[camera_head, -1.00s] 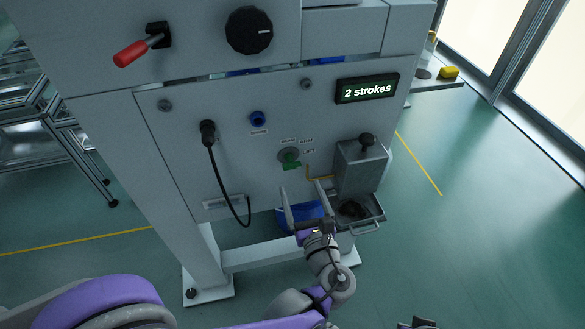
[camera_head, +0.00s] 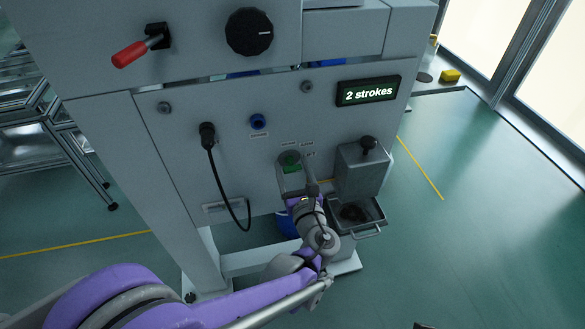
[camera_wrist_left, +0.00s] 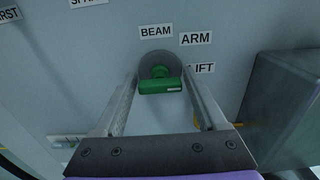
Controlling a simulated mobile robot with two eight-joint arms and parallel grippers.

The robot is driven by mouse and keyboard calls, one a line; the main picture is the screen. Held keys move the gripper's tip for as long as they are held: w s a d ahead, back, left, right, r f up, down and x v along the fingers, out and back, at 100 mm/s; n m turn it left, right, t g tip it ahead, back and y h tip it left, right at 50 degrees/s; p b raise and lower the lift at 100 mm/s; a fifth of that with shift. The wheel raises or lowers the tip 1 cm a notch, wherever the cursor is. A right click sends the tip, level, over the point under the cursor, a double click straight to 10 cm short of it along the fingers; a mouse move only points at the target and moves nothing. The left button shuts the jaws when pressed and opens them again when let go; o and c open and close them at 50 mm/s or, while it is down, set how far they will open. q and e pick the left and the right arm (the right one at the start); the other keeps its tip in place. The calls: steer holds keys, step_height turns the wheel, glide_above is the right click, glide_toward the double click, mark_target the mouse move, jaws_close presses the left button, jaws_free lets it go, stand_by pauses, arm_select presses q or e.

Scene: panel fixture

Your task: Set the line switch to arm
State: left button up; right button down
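The line switch is a green handle (camera_head: 289,164) on a grey round base on the panel. In the left wrist view the green handle (camera_wrist_left: 160,86) lies below the labels BEAM (camera_wrist_left: 156,31) and ARM (camera_wrist_left: 195,38), with LIFT (camera_wrist_left: 202,68) to its right. I cannot tell which label it points to. My left gripper (camera_head: 292,167) is in front of the switch. In the left wrist view its two fingers (camera_wrist_left: 160,80) stand apart on either side of the handle, with gaps showing. My right gripper is not clearly seen.
A grey box with a black knob (camera_head: 367,143) stands right of the switch, above a tray (camera_head: 372,227). A black cable (camera_head: 219,180) hangs to the left. The display (camera_head: 368,91) reads "2 strokes". A red-handled lever (camera_head: 130,53) and black dial (camera_head: 249,31) are above.

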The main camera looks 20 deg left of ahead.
arm_select(q)
steer(key=c, duration=1)
steer(key=n+p, duration=0.1)
steer(key=n, duration=0.3)
steer(key=shift+n, duration=2.3)
steer(key=o, duration=1.4)
steer(key=shift+c, duration=0.2)
steer(key=shift+s, duration=0.15)
